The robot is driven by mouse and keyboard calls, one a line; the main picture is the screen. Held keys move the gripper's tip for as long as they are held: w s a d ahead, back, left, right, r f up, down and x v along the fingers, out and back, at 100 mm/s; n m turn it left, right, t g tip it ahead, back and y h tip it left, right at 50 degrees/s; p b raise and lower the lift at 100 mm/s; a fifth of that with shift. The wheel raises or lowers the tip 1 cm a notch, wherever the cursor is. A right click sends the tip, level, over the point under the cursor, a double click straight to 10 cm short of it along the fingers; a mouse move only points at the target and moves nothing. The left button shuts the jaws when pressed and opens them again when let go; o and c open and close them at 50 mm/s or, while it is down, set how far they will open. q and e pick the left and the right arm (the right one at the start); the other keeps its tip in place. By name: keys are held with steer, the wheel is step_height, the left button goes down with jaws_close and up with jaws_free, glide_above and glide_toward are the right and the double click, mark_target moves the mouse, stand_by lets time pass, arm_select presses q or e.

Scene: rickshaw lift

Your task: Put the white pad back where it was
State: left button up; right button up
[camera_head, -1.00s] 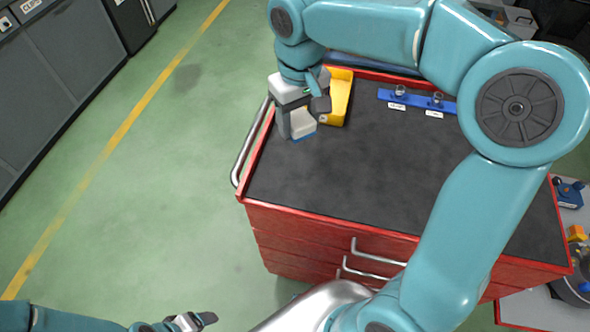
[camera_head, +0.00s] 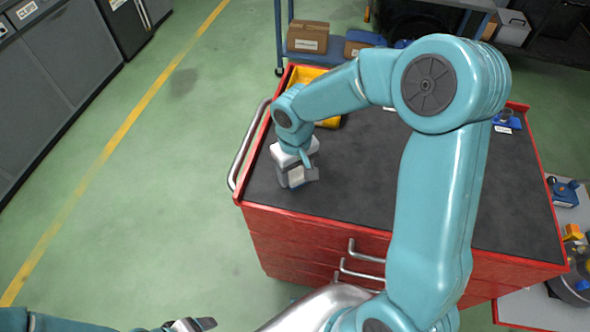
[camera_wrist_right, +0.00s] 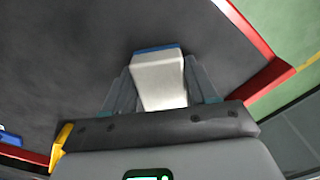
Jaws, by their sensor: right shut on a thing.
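The white pad (camera_wrist_right: 158,80) is a pale block with a blue edge at its far end. It sits between the two fingers of my right gripper (camera_wrist_right: 160,92) in the right wrist view. In the head view my right gripper (camera_head: 297,180) is shut on the pad (camera_head: 296,176), low over the front left part of the dark cart top; I cannot tell whether the pad touches it. My left gripper (camera_head: 192,325) is at the bottom edge of the head view, over the floor; its jaws cannot be made out.
The red cart (camera_head: 300,222) has a dark mat (camera_head: 350,180) with bare room in the middle. A yellow bin (camera_head: 305,77) stands at its back left, partly behind my right arm. A blue holder (camera_head: 507,122) is at the back right. A metal handle (camera_head: 248,145) runs along the left side.

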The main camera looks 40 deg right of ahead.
mark_target(295, 171)
steer(key=shift+s+a, duration=0.1)
steer(key=shift+f, duration=0.2)
steer(key=o, duration=1)
steer(key=shift+r, duration=0.1)
steer(key=shift+r, duration=0.45)
step_height(295, 171, up, 12)
steer(key=shift+f, duration=0.25)
